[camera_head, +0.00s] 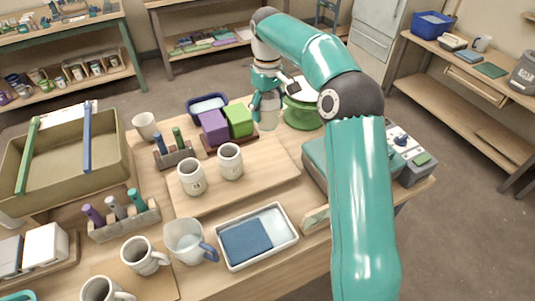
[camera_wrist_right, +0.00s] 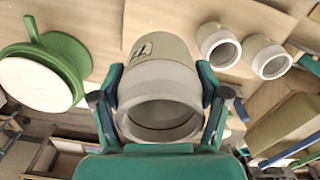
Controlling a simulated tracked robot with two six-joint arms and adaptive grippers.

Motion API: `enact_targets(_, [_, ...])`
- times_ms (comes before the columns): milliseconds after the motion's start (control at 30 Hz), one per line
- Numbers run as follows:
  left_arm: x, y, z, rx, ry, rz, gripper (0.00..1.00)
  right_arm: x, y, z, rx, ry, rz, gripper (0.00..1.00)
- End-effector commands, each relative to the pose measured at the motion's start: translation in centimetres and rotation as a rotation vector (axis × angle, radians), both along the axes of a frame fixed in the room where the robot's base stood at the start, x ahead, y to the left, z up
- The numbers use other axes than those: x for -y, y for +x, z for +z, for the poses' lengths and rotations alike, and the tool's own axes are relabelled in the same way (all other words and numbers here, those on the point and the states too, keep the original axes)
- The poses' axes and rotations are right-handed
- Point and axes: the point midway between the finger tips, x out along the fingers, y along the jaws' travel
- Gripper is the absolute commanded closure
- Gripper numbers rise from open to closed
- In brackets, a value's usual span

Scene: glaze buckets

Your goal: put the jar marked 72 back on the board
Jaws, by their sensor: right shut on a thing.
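My right gripper (camera_head: 267,101) is at the back of the table, beside the green pot. In the right wrist view its fingers (camera_wrist_right: 162,90) are shut around a pale grey jar (camera_wrist_right: 158,75), with the open mouth facing the camera. Part of a dark mark shows on its side, but I cannot read it all. In the head view the held jar (camera_head: 268,120) is mostly hidden by the gripper. The wooden board (camera_head: 260,178) bears two similar jars, a left one (camera_head: 192,177) and a right one (camera_head: 230,161). They also show in the wrist view. My left gripper is out of view.
The green pot (camera_head: 302,112) stands right of my gripper. Purple (camera_head: 214,127) and green (camera_head: 239,120) blocks stand left of it. A white tray (camera_head: 283,222) with a blue cloth and a jug (camera_head: 186,241) lie in front. The board's right part is clear.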

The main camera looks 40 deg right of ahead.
Motion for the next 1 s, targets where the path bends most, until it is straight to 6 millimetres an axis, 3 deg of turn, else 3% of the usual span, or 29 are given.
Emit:
enact_targets(200, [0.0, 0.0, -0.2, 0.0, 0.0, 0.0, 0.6, 0.0, -0.1, -6.0, -0.006, 0.001, 0.0, 0.93])
enact_targets(400, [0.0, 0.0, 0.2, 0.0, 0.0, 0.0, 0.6, 0.0, -0.1, -10.3, -0.003, 0.0, 0.0, 0.93])
enact_targets(1000, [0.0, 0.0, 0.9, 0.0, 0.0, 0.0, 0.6, 0.0, 0.0, -16.2, 0.0, -0.001, 0.0, 0.93])
